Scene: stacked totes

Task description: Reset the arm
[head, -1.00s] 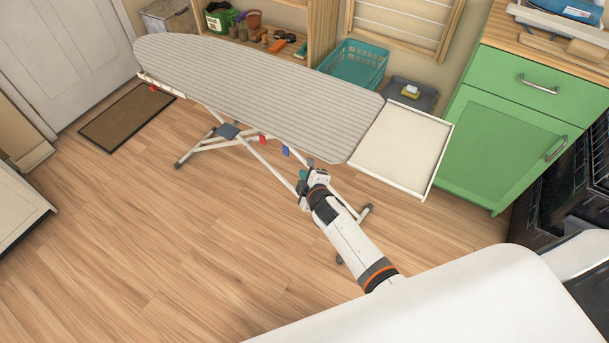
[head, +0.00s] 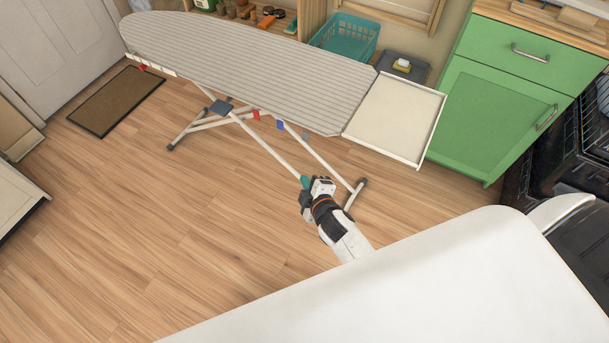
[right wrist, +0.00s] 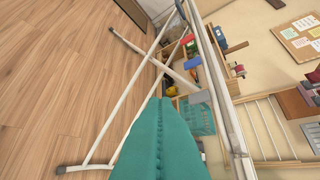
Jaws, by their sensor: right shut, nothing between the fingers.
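My right gripper (head: 305,182) is near the middle of the head view, with its teal fingertips pointing up and to the left. It appears in front of the ironing board's white legs; I cannot tell the exact gap. Its teal fingers also show in the right wrist view (right wrist: 160,103), pressed together with nothing between them. Much of my right arm is hidden behind my own white body in the foreground. My left gripper is not in view.
A striped ironing board (head: 250,70) stands on crossed legs, with a white tray (head: 398,118) at its right end. A green cabinet (head: 497,120) stands at the right. A teal basket (head: 345,38) is behind the board.

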